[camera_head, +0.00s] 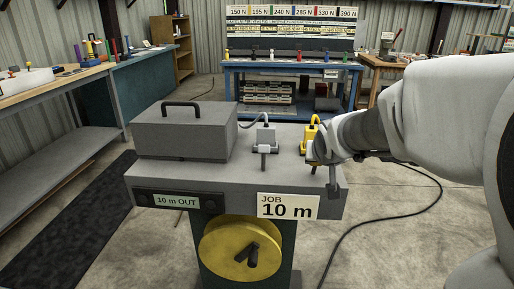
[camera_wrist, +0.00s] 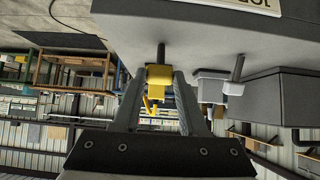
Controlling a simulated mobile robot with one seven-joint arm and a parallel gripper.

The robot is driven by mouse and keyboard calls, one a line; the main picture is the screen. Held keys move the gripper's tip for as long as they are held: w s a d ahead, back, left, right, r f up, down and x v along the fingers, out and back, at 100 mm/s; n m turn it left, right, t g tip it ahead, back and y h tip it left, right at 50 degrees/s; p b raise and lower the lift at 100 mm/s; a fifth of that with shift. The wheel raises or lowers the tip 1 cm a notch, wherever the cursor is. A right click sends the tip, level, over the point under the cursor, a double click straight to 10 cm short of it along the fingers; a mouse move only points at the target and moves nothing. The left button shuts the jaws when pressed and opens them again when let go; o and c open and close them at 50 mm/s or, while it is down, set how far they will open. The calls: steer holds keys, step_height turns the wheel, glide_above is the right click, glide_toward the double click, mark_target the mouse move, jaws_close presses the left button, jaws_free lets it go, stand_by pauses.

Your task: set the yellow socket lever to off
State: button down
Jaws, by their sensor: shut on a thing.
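The yellow socket (camera_head: 309,134) stands on the right part of the grey bench top, partly hidden behind my gripper (camera_head: 322,163). In the wrist view, which is turned over, the yellow lever part (camera_wrist: 158,78) sits between the two fingers of my gripper (camera_wrist: 158,85), with a dark rod beyond it. My gripper is shut on this yellow part. In the head view the lever is mostly hidden by my gripper, so its exact setting cannot be told.
A white-grey socket (camera_head: 264,137) with its own lever stands left of the yellow one, and also shows in the wrist view (camera_wrist: 211,88). A grey lidded box (camera_head: 182,133) fills the bench's left. A "JOB 10 m" card (camera_head: 287,206) and yellow wheel (camera_head: 241,249) are in front.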

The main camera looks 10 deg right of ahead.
stand_by(0.4)
steer(key=shift+c, duration=2.2)
jaws_free()
steer(key=shift+s+r, duration=0.1)
steer(key=p+v, duration=0.4)
steer(key=v, duration=1.3)
steer(key=shift+s, duration=0.2)
steer(key=shift+a, duration=0.1)
steer(key=s+a+f+n+g+y, duration=0.35)
steer(key=s+a+f, duration=0.4)
steer(key=s, duration=0.25)
step_height(320, 180, up, 16)
steer(key=s+p, duration=0.1)
steer(key=p, duration=1.6)
steer(key=shift+s+a+h, duration=0.2)
steer(key=shift+h, duration=0.15)
